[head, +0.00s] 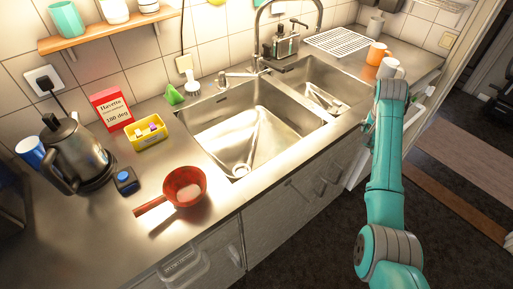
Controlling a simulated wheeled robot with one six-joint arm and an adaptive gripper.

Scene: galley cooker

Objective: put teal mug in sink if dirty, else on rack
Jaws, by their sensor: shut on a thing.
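A teal mug (66,19) stands on the wooden wall shelf at the upper left; whether it is dirty cannot be told from here. The steel sink has a larger left bowl (213,132) and a smaller right bowl (345,85); both look empty of mugs. A white wire rack (338,41) lies flat on the counter behind the right bowl, with nothing on it. My teal arm reaches up the right side to the counter's front edge. My gripper is hidden behind the arm, as is anything in it.
A red pan (184,186), kettle (78,150), yellow tub (149,133) and red box (111,108) occupy the left. The tall faucet (257,40) rises behind the sink.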

